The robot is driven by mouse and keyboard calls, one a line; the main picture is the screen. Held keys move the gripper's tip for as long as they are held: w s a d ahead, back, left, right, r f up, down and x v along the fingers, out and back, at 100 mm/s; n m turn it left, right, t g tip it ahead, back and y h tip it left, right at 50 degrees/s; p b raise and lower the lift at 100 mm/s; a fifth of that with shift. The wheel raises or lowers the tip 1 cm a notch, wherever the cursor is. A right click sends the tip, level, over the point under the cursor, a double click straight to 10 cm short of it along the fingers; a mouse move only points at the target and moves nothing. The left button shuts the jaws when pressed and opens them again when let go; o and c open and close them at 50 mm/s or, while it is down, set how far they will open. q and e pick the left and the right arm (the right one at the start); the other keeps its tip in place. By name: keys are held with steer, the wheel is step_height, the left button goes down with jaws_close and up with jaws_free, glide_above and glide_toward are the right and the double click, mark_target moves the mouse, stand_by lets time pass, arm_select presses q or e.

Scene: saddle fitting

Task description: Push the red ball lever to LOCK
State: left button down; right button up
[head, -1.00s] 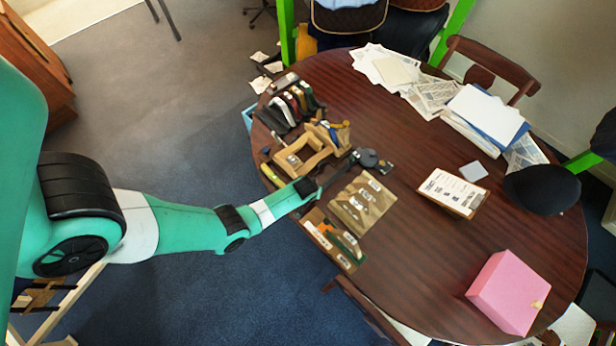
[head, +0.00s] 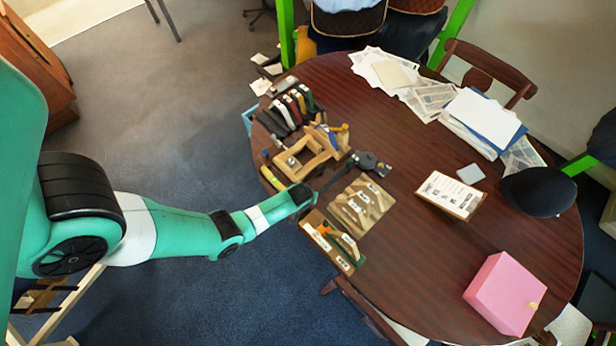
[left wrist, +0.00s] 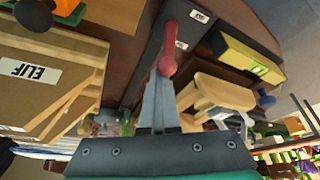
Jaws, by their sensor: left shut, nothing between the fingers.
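The red ball lever (left wrist: 168,58) shows in the left wrist view as a red knob with a tapered neck, over a dark strip with white labels. My left gripper (left wrist: 155,84) is shut and empty, its fingertips close beside the knob's lower end. I cannot tell whether they touch. The red knob cannot be made out there, and I cannot read the LOCK marking. My right gripper is not in view.
A tool tray (head: 333,245) sits at the near edge. A clipboard (head: 450,194) and pink box (head: 505,294) lie farther right. The table's middle is bare.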

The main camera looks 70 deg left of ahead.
arm_select(q)
steer(key=shift+s+d+f+p, duration=0.15)
steer(key=shift+s+d+f, duration=0.05)
steer(key=shift+s, duration=0.35)
steer(key=shift+s+d+f+p, duration=0.15)
steer(key=shift+s+d, duration=0.05)
steer(key=shift+s, duration=0.35)
steer(key=shift+s+d+f, duration=0.1)
steer(key=shift+s+d, duration=0.15)
steer(key=shift+s, duration=0.05)
steer(key=shift+w+a+b, duration=0.2)
steer(key=shift+w, duration=0.25)
steer(key=shift+w+a+b, duration=0.15)
steer(key=shift+w+a, duration=0.05)
steer(key=shift+w, duration=0.25)
step_height(320, 180, up, 8)
steer(key=p, duration=0.6)
steer(key=shift+f+p, duration=0.2)
steer(key=shift+p, duration=0.2)
steer(key=shift+f, duration=0.1)
